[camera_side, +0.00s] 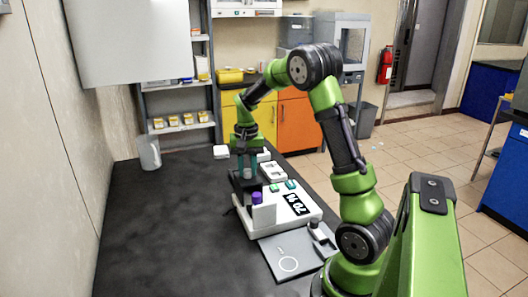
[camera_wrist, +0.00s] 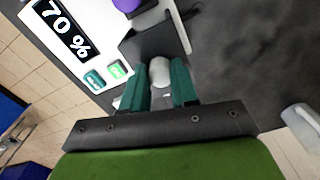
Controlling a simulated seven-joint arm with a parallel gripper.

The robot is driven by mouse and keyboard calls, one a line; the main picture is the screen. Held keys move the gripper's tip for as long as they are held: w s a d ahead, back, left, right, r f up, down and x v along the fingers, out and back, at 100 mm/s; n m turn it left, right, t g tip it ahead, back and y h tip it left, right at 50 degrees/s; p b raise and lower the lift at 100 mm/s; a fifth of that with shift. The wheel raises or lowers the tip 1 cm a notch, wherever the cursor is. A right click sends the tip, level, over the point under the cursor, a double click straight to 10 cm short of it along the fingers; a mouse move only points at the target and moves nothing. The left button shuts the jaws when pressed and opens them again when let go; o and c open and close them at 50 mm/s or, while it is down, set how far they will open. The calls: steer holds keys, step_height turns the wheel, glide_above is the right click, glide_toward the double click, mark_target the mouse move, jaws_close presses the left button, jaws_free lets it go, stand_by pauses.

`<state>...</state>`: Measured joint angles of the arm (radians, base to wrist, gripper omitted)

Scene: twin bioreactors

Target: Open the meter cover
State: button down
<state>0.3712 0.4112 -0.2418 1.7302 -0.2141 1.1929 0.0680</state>
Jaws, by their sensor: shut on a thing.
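The meter is a white unit (camera_side: 285,218) on the dark bench, with a black display (camera_wrist: 62,28) reading 70 % and green and teal buttons (camera_wrist: 118,69). A dark plate (camera_wrist: 150,40), which looks like the meter cover, lies beside a purple cap (camera_wrist: 127,4) in the wrist view. My gripper (camera_side: 244,172) is above the far left end of the unit, pointing down. Its teal fingers (camera_wrist: 162,82) are shut on a white rounded knob (camera_wrist: 160,70) near the dark plate's edge. I cannot tell whether the knob is joined to that plate.
A grey plate (camera_side: 287,258) with a white ring and a small upright part (camera_side: 316,232) lies in front of the unit. Small white blocks (camera_side: 272,171) stand behind the unit. The bench's left side is clear.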

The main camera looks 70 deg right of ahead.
steer(key=shift+w+d+r, duration=0.1)
steer(key=c, duration=0.9)
jaws_free()
steer(key=shift+o, duration=0.2)
step_height(320, 180, up, 17)
steer(key=s+a+f+n+t, duration=0.1)
steer(key=s+a, duration=0.3)
steer(key=a, duration=0.4)
steer(key=s+a+f+n+t+y, duration=0.1)
steer(key=s+a+f+n+t, duration=0.1)
steer(key=a, duration=0.7)
steer(key=s+a+f+n+t+y, duration=0.1)
steer(key=s+a+n+t, duration=0.3)
steer(key=a, duration=0.5)
steer(key=shift+s+f+n, duration=0.3)
steer(key=shift+s+n, duration=0.2)
steer(key=shift+s, duration=0.7)
